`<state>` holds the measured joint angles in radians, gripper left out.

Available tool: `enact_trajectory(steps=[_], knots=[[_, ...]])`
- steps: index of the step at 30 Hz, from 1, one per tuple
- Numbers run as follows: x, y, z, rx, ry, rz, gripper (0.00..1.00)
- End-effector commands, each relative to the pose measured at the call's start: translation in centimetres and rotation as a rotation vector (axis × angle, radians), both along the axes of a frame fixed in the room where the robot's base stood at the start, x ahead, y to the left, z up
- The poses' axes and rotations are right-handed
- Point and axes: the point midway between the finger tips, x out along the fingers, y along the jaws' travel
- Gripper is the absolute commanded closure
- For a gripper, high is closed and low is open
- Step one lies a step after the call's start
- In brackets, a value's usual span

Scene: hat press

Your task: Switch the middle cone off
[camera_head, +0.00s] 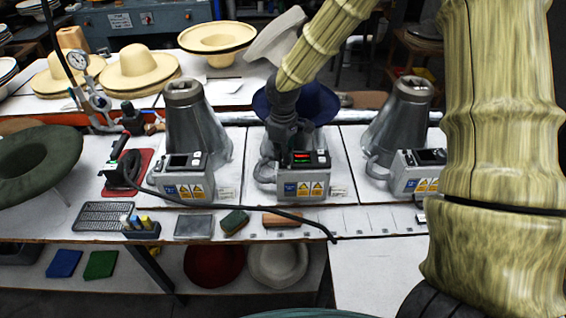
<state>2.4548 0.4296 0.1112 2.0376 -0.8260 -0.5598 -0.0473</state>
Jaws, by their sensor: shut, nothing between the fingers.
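The middle cone is mostly hidden behind my arm and gripper, with a dark blue hat (322,104) over it. Its grey control box (268,184) stands in front, with yellow warning labels. A small red and green light shows on the panel (304,157) on top of the box. My gripper (283,155) is shut and empty, pointing down at the left part of the box top, just left of the lit panel. I cannot tell if its tips touch the box.
A left cone (194,125) and a right cone (401,115) stand bare, their box panels dark. A black cable (250,208) crosses the bench front. A brush (235,221) and a brown block (282,220) lie before the middle box. Straw hats (140,68) stand behind.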

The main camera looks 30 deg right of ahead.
Motion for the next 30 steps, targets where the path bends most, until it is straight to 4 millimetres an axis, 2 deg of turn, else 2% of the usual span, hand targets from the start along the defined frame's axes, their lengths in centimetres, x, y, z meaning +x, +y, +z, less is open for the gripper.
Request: enact_trajectory(steps=[30], knots=[[0.0,0.0,-1.2,-0.001,0.001,0.000,1.00]])
